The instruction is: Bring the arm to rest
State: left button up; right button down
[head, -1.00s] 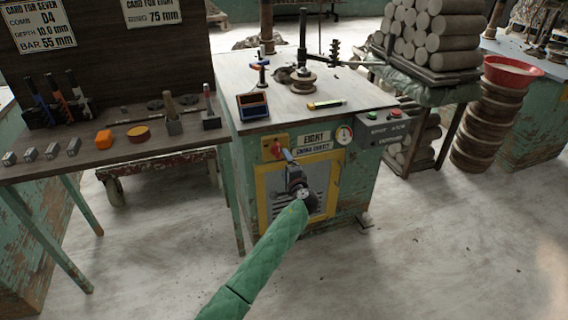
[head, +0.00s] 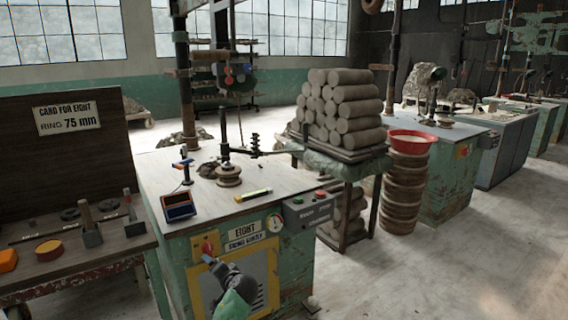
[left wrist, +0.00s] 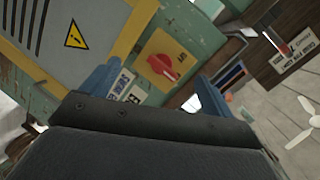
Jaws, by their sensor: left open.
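My left gripper (head: 208,260) is in front of the machine marked EIGHT (head: 292,262), just below the red switch knob (head: 207,247) on its front. In the left wrist view its two blue fingers (left wrist: 155,92) stand apart with nothing between them. The red knob on its yellow plate (left wrist: 165,67) shows beyond the fingers, turned at a slant. Whether a finger touches the knob I cannot tell. My right gripper is in neither view.
The machine's top (head: 262,178) carries a wheel assembly (head: 228,174), a small blue-framed box (head: 178,206) and a yellow tool (head: 253,195). A wooden bench (head: 60,262) stands left. Stacked clay cylinders (head: 340,110) and a red basin (head: 410,141) stand right. Floor at lower right is clear.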

pick_arm(q)
jog(key=s+d+r+n+g+h+p, duration=0.1)
jog(key=s+d+h+p, duration=0.15)
jog(key=s, duration=0.65)
jog(key=s+d+r+n+g+h+p, duration=0.15)
jog(key=s+d+h, duration=0.25)
jog(key=s, duration=0.6)
jog(key=s+d+r+g+h+p, duration=0.1)
jog(key=s+d+g+h, duration=0.15)
jog(key=s, duration=0.65)
jog(key=s+f+g+h+p, duration=0.1)
jog(key=s+f+g+p, duration=0.1)
jog(key=s, duration=1.2)
jog(key=s+f+g+h+p, duration=0.1)
jog(key=s+f+p, duration=0.3)
jog(key=s, duration=1)
jog(key=shift+d+f+n+g+p, duration=0.2)
jog(key=shift+n+g+p, duration=0.15)
jog(key=shift+g, duration=0.25)
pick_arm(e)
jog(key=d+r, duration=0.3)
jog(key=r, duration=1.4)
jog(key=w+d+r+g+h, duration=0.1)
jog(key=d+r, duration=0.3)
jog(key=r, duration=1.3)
